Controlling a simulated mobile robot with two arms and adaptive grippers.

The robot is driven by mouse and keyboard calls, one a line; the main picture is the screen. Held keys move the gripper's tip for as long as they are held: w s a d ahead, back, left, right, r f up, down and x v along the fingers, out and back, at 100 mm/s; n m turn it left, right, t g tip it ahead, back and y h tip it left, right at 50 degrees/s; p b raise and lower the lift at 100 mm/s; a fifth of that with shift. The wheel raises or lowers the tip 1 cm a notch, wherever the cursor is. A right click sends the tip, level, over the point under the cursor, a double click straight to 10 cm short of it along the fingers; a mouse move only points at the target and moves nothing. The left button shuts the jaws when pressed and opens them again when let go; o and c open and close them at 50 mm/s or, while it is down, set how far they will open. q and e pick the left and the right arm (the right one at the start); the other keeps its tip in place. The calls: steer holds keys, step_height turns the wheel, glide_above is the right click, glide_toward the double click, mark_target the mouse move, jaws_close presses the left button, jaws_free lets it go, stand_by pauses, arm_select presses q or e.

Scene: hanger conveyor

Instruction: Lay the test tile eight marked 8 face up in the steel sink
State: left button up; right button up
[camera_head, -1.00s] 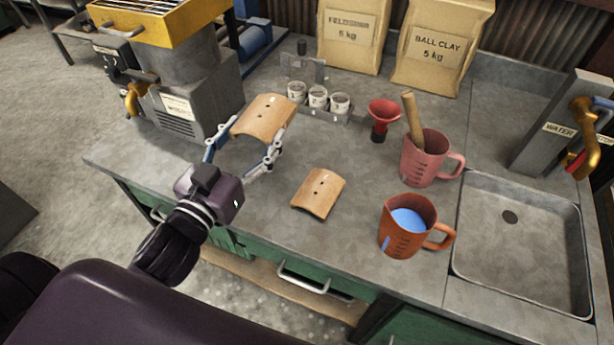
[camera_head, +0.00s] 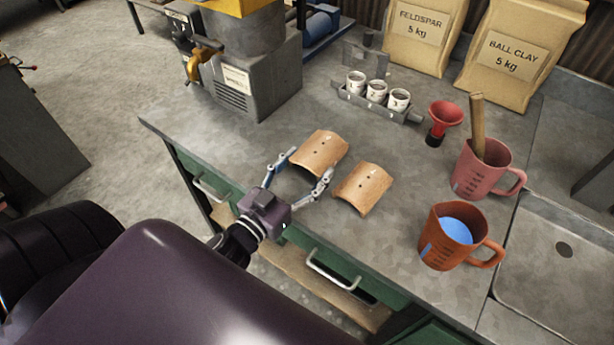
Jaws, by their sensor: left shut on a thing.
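My left gripper (camera_head: 309,163) is shut on a curved, tan clay tile (camera_head: 319,152), with one finger at each side of it. The tile has small dark holes, and its hollow side faces down. I cannot tell whether it touches the counter. A second, similar tile (camera_head: 364,188) lies on the counter just to the right of the gripper, arched side up. I cannot read a number on either tile. The steel sink (camera_head: 530,262) is at the right edge, partly cut off, with a dark drain; its visible part is empty. My right gripper is not in view.
An orange jug (camera_head: 437,245) with blue liquid and a pink jug (camera_head: 466,182) stand between the tiles and the sink. A red funnel (camera_head: 446,115), a rack of cups (camera_head: 374,108), clay bags (camera_head: 523,53) and a grey machine (camera_head: 255,82) stand farther back.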

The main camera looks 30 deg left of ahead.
mark_target(307, 181)
arm_select(q)
steer(key=shift+f, duration=1.65)
steer(key=shift+f+b, duration=0.1)
steer(key=shift+b, duration=0.2)
steer(key=o, duration=0.7)
steer(key=shift+o, duration=0.2)
